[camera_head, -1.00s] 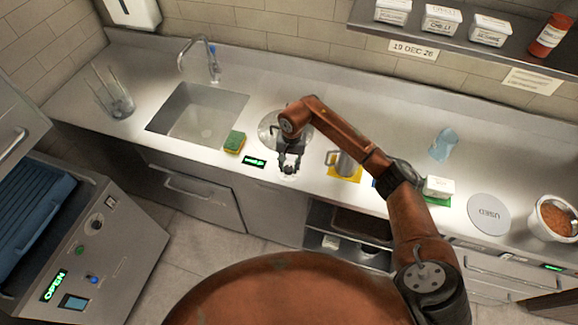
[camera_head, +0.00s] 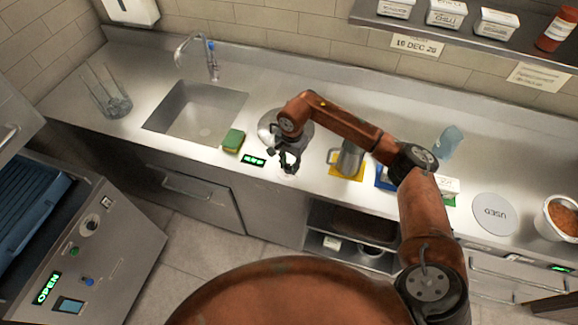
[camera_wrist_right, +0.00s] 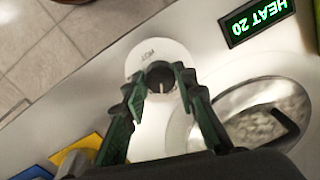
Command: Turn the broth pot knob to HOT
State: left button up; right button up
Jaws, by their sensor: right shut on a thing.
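The broth pot knob (camera_wrist_right: 160,88) is a small dark round knob on a white dial plate (camera_wrist_right: 170,52). HOT is printed on the plate, beside the knob. My right gripper (camera_wrist_right: 161,84) is shut on the knob, one finger on each side; it also shows over the counter front in the head view (camera_head: 289,163). A pale mark shows on the knob. The broth pot (camera_head: 268,122) is set in the counter behind the gripper, partly hidden by my arm. A green display (camera_wrist_right: 256,18) reads HEAT 20 in the right wrist view. My left gripper is not in view.
A sponge (camera_head: 233,141) and the sink (camera_head: 195,112) lie left of the pot. A metal jug (camera_head: 350,159) on a yellow mat (camera_head: 346,171) stands close to the right, under my arm. A round USED plate (camera_head: 494,214) lies farther right.

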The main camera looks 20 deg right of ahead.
jog(key=m, duration=0.3)
jog(key=shift+m+b, duration=0.35)
jog(key=shift+m, duration=0.05)
jog(key=m, duration=0.3)
jog(key=shift+m, duration=0.3)
jog(key=m, duration=0.3)
jog(key=shift+m+h, duration=0.3)
jog(key=shift+m, duration=0.1)
jog(key=m, duration=0.4)
jog(key=shift+a, duration=0.1)
jog(key=m, duration=0.4)
jog(key=shift+r+p, duration=0.1)
jog(key=shift+p, duration=0.2)
jog(key=m, duration=0.3)
jog(key=shift+w+m+p, duration=0.1)
jog(key=shift+m+p, duration=0.3)
jog(key=m+p, duration=0.1)
jog(key=m, duration=0.2)
jog(key=shift+w+m+g+p, duration=0.1)
jog(key=shift+m+g+p, duration=0.35)
jog(key=shift+m, duration=1.75)
